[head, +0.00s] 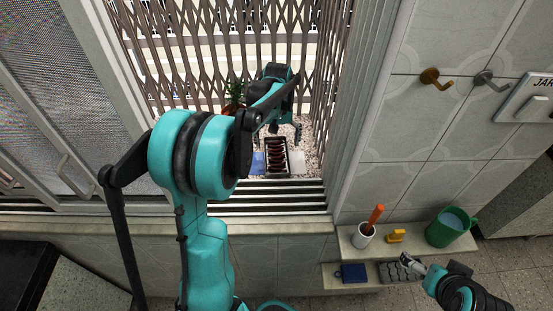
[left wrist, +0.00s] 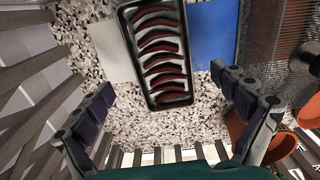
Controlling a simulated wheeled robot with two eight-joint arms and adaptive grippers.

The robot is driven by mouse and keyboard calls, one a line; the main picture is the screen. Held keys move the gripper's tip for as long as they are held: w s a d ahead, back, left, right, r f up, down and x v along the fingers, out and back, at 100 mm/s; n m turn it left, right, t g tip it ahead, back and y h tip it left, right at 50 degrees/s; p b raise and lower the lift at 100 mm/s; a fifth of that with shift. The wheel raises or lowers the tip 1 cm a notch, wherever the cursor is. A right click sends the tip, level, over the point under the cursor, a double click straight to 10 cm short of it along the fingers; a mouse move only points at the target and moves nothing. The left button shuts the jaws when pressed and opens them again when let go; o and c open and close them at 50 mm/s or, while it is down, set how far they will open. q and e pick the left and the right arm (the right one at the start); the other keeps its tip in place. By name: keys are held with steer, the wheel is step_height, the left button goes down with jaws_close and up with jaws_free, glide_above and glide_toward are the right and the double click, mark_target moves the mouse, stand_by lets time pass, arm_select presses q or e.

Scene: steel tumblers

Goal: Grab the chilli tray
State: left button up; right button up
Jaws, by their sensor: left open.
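The chilli tray (head: 276,174) is a dark rectangular tray holding a row of several dark red chillies. It lies on the speckled ledge beyond the open window. It also shows at the top centre of the left wrist view (left wrist: 171,104). My left gripper (head: 282,134) is over the ledge, at the tray's far end in the head view. Its two fingers are spread wide and empty, and in the left wrist view the gap between them (left wrist: 164,100) faces the tray's near end. My right gripper (head: 409,261) is at the lower right, by the low shelves; its finger opening is unclear.
A blue card (head: 257,162) and a white card (head: 297,162) flank the tray. A potted plant (head: 235,95) stands left of my left gripper. A folding lattice (head: 210,55) closes the far side. A green mug (head: 450,227) and a white cup (head: 364,236) stand on the shelf.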

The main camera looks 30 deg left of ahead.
mark_target(276, 158)
arm_select(q)
step_height(276, 158, down, 5)
steer(key=shift+a+r+b, duration=0.1)
steer(key=shift+r+b, duration=0.1)
steer(key=shift+b, duration=0.8)
steer(key=shift+s+r, duration=0.1)
steer(key=shift+r, duration=0.05)
steer(key=c, duration=1.4)
